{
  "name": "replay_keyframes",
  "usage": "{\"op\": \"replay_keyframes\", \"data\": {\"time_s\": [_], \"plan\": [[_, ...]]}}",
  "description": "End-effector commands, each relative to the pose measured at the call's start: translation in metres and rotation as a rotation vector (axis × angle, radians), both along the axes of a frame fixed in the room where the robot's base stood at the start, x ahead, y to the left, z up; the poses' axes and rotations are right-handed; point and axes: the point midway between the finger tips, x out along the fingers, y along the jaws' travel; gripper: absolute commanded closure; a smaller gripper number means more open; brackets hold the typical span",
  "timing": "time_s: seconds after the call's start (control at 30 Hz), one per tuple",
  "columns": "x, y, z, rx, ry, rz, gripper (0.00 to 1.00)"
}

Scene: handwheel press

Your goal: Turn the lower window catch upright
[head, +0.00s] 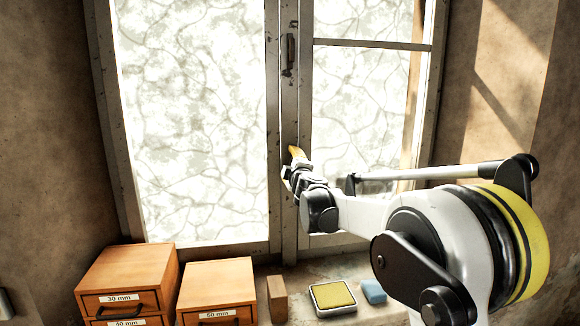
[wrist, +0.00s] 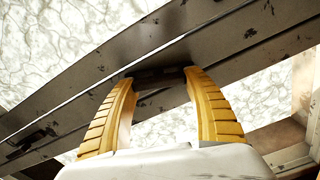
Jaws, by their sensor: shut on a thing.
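The lower window catch (wrist: 158,74) shows in the wrist view as a dark bar between my fingertips, against the window's middle post. It lies at a slant to the post's edges, and its ends are partly covered by my fingers. My gripper (wrist: 160,80) has its yellow ribbed fingers closed on it, one at each side. In the head view my gripper (head: 294,155) is at the middle post, and it hides the lower catch. The upper catch (head: 290,55) is a dark handle higher on the same post, standing upright along it.
The window's middle post (head: 288,110) runs between two bright panes. On the sill below are orange drawer boxes (head: 215,280), a wooden block (head: 277,298), a tray with a yellow pad (head: 333,298) and a blue block (head: 373,292). My arm comes from the right.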

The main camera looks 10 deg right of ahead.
Motion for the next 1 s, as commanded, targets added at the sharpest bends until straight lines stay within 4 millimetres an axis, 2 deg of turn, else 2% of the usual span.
{"op": "replay_keyframes", "data": {"time_s": [0.4,1.0], "plan": [[0.0,-0.0001,-0.0021,-0.252,-0.001,-0.001,0.71],[0.0001,0.0,-0.002,-0.316,-0.001,-0.001,0.71]]}}
